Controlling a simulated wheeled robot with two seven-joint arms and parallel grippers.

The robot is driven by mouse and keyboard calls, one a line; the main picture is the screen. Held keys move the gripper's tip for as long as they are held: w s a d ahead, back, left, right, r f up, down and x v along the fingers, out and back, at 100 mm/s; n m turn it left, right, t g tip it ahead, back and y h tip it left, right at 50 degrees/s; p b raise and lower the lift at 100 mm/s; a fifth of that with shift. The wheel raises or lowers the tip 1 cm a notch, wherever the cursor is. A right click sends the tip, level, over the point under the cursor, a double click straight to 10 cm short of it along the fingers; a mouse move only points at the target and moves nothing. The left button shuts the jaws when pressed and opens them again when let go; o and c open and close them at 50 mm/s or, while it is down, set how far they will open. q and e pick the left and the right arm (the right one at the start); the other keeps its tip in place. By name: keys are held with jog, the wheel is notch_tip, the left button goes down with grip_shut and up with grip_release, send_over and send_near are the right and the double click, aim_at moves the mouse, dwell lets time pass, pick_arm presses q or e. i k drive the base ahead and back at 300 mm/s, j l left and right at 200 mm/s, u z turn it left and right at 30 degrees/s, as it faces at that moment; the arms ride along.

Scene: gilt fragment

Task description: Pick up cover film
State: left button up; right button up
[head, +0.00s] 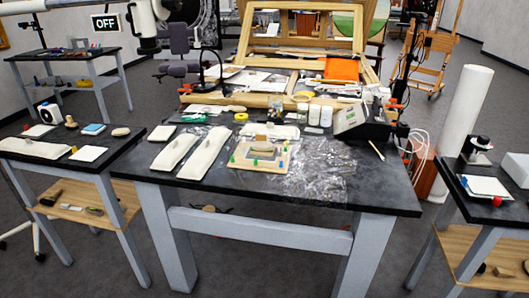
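A clear, crinkled film (322,168), which looks like the cover film, lies spread on the right half of the dark middle table (385,197). Its left side reaches a small wooden frame (243,165) with coloured pieces on it; whether it lies over or under the frame's edge I cannot tell. The film is see-through, so its exact outline is hard to make out. Neither of my grippers shows in the head view.
Two long white pads (205,154) lie left of the frame. A grey device (352,120) and white jars (314,115) stand behind the film. A thin stick (377,150) lies to its right. Side tables (62,150) stand left and right. The table's front right is clear.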

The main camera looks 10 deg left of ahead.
aim_at(264, 155)
jog(key=i+j+z, duration=0.5)
jog(key=j+z, duration=0.3)
jog(key=i+j+z, duration=0.25)
jog(key=j, duration=0.15)
jog(key=k, duration=0.1)
